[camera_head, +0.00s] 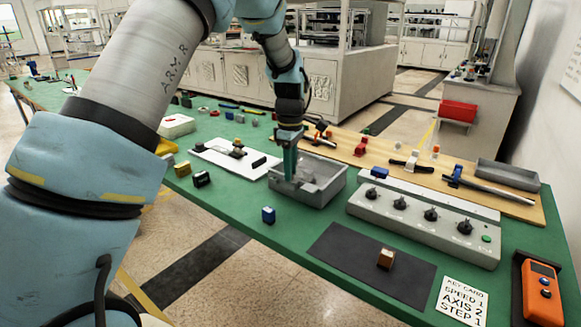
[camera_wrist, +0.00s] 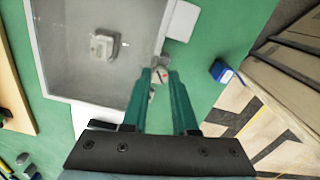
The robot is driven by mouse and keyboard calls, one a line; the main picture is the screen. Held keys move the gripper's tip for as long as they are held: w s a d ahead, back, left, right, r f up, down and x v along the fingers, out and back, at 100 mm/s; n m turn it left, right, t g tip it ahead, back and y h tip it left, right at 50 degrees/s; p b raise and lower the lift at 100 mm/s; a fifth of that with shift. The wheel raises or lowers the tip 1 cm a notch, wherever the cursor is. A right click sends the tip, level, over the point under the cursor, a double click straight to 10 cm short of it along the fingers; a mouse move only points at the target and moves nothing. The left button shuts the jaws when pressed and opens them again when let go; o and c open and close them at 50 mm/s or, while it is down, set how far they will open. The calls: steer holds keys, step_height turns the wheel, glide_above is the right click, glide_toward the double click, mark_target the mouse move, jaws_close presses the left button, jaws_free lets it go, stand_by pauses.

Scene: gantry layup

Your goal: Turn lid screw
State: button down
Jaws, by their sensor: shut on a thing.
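My gripper (camera_head: 289,176) points straight down at the left part of the box.
A white board (camera_head: 225,155) with small parts lies to the left.

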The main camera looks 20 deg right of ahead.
steer(key=m, duration=0.5)
steer(key=shift+m+p, duration=0.3)
steer(key=m, duration=0.6)
steer(key=shift+p, duration=0.3)
steer(key=m, duration=0.6)
steer(key=shift+m+p, duration=0.3)
steer(key=shift+p, duration=0.1)
steer(key=m+p, duration=0.1)
steer(key=m, duration=0.4)
steer(key=shift+m, duration=0.4)
steer(key=c, duration=0.7)
jaws_free()
step_height(320, 180, up, 11)
steer(key=shift+f+b, duration=0.1)
steer(key=shift+b, duration=1)
